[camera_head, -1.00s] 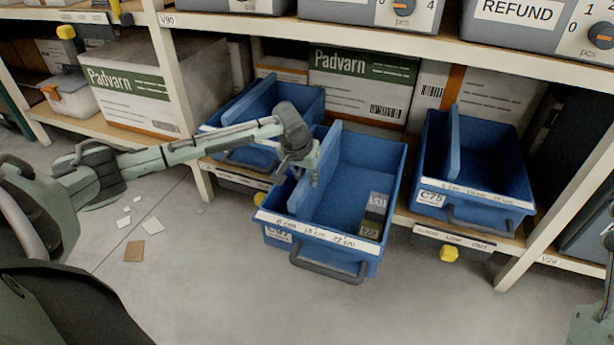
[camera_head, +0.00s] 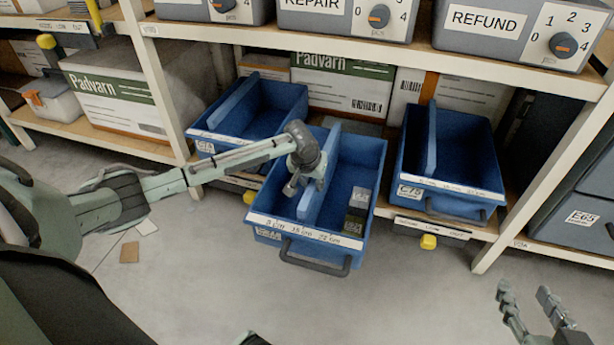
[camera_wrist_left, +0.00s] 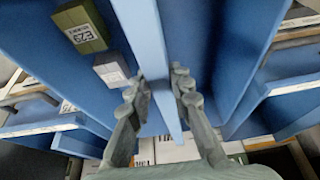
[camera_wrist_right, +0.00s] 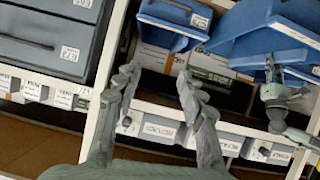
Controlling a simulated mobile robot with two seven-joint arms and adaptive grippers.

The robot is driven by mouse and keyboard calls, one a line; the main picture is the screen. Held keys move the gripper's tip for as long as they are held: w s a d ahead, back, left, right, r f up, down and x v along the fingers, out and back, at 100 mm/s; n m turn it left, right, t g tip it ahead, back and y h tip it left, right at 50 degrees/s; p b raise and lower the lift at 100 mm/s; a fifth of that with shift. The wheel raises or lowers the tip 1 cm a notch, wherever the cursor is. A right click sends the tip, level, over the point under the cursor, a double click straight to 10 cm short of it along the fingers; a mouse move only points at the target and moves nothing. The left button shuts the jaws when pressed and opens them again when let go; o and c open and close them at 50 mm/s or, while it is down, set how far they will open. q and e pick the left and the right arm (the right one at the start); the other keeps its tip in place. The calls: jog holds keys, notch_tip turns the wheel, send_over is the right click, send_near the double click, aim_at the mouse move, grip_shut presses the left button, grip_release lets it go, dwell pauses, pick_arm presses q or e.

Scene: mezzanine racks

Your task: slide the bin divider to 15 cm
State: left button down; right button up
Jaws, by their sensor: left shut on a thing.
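The blue bin (camera_head: 340,259) in the middle is pulled out from the shelf. A mark strip (camera_head: 300,231) runs along its front rim. Its blue divider (camera_head: 328,165) stands upright inside, left of centre, its front end near the middle mark; exact alignment is hard to tell. My left gripper (camera_head: 306,184) is shut on the divider, with a finger on each side in the left wrist view (camera_wrist_left: 160,92). My right gripper (camera_head: 527,298) is open and empty at the lower right, apart from the bin; its fingers also show in the right wrist view (camera_wrist_right: 158,85).
A grey box (camera_head: 359,198) and an olive box (camera_head: 349,220) lie in the bin right of the divider. Other blue bins stand left (camera_head: 285,100) and right (camera_head: 470,155). A shelf post (camera_head: 550,180) rises at right. Floor in front is clear apart from scraps at left.

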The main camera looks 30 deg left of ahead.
pick_arm(q)
jog(key=shift+w+d+p, duration=0.1)
jog(key=shift+d+p, duration=0.35)
jog(key=shift+d, duration=0.2)
pick_arm(e)
jog(key=s+d+f+g+h, duration=0.2)
jog(key=s+d+f+g, duration=0.1)
jog(key=d+f, duration=0.1)
jog(key=shift+s+d+f+m, duration=0.3)
jog(key=shift+s+d+f, duration=0.1)
jog(key=shift+f, duration=0.15)
pick_arm(q)
jog(key=c, duration=1.4)
grip_release()
jog(key=shift+o, duration=0.2)
jog(key=v, duration=1.2)
jog(key=shift+d+f, duration=0.1)
